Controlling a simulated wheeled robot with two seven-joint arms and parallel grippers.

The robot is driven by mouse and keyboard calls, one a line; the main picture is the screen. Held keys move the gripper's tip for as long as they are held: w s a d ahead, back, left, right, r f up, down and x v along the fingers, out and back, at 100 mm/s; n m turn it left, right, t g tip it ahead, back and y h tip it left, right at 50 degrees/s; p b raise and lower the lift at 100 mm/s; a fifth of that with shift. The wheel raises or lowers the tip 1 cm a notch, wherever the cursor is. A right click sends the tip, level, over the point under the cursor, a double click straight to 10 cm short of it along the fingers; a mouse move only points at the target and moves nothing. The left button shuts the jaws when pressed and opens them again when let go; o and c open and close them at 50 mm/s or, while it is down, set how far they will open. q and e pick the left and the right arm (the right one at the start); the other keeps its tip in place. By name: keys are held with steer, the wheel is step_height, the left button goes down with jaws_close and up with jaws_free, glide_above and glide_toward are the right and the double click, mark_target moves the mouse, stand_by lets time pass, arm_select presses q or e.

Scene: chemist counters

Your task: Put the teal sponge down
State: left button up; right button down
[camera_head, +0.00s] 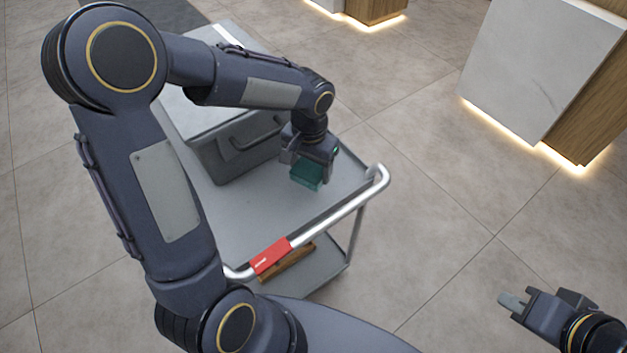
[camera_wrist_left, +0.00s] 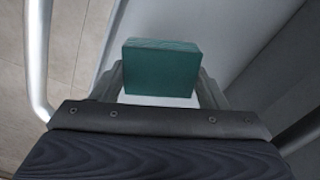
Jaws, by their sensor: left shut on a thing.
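The teal sponge (camera_head: 307,174) is a small block held at the end of my left arm, over the grey top of a trolley (camera_head: 262,217). My left gripper (camera_head: 310,163) is shut on it. In the left wrist view the sponge (camera_wrist_left: 162,68) sits between the two fingers, with the trolley top behind it. I cannot tell whether its underside touches the trolley top. My right gripper (camera_head: 515,302) is at the lower right, away from the trolley, over the floor. Its finger gap does not show clearly.
A grey lidded box (camera_head: 232,150) stands on the trolley, left of the sponge. A silver push handle (camera_head: 340,211) with a red label (camera_head: 271,256) runs along the near edge. The trolley top in front of the box is clear. A white and wood counter (camera_head: 540,70) stands at the upper right.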

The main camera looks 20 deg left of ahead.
mark_target(311, 181)
arm_select(q)
steer(key=shift+f, duration=2.7)
steer(key=shift+f+b, duration=0.1)
steer(key=shift+b, duration=0.2)
steer(key=shift+f, duration=0.15)
steer(key=o, duration=0.9)
steer(key=shift+o, duration=0.2)
